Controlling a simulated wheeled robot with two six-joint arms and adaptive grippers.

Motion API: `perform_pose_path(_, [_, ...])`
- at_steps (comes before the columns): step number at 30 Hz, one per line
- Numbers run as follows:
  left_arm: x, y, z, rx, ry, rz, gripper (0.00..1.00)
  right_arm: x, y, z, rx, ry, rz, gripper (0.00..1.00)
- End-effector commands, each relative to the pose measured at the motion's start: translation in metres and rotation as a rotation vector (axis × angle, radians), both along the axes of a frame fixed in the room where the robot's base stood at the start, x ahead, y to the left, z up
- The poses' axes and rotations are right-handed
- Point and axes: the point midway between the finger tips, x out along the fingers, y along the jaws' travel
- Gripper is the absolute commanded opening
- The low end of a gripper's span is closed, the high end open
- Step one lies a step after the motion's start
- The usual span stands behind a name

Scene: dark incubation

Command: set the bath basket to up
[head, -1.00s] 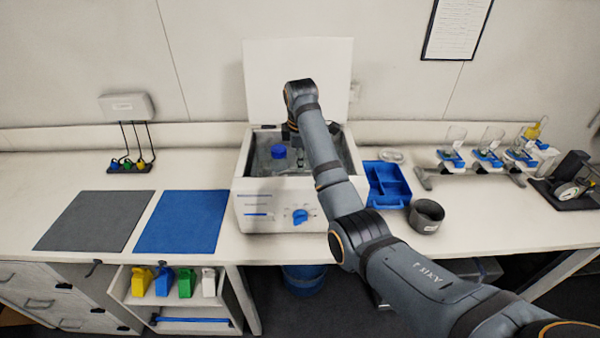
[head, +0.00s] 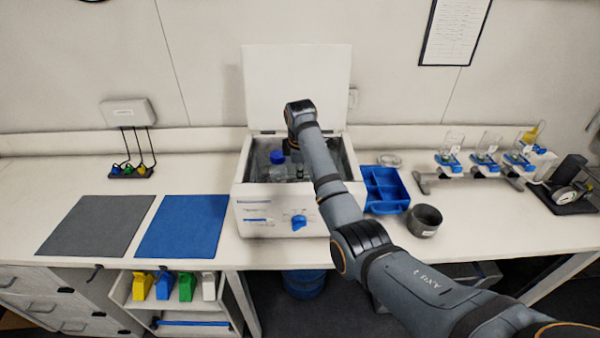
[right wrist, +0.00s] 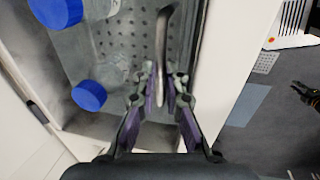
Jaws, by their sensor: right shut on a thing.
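The white bath (head: 265,216) stands on the bench with its lid (head: 297,88) raised. The metal basket is inside; its perforated floor (right wrist: 150,45) shows in the right wrist view. A curved metal handle (right wrist: 162,35) rises between the fingers of my right gripper (right wrist: 163,90), which is shut on it. In the head view this gripper (head: 297,165) is down inside the bath, partly hidden by my arm. Two blue-capped bottles (right wrist: 88,95) (right wrist: 55,12) stand left of the fingers in the right wrist view. A blue cap (head: 277,157) shows in the head view. My left gripper is out of view.
A blue divided tray (head: 385,190) and a dark round pot (head: 425,220) stand right of the bath, close to my arm. Several glass vessels sit on a rack (head: 475,172) farther right. A blue mat (head: 182,225) and a grey mat (head: 97,225) lie bare at left.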

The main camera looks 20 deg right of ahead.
Motion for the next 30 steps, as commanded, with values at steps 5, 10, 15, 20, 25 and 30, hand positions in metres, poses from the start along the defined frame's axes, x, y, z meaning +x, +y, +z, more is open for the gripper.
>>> perform_pose_path(5, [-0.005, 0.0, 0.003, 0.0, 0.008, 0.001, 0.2, 0.001, -0.002, 0.005, -0.004, -0.003, -0.002, 0.0])
perform_pose_path(10, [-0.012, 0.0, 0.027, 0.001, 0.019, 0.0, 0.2, 0.001, -0.002, 0.031, -0.005, -0.006, -0.002, 0.0])
perform_pose_path(15, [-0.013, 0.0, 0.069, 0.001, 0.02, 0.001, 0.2, 0.002, -0.002, 0.076, -0.005, -0.011, -0.002, 0.0])
perform_pose_path(20, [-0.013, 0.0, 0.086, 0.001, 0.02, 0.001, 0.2, 0.003, -0.002, 0.111, -0.005, -0.015, -0.002, 0.0])
perform_pose_path(25, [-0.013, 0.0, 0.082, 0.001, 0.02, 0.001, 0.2, 0.002, -0.002, 0.119, -0.005, -0.01, -0.002, 0.06])
perform_pose_path(30, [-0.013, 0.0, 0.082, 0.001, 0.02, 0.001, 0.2, 0.001, -0.001, 0.117, -0.004, -0.006, -0.001, 0.2])
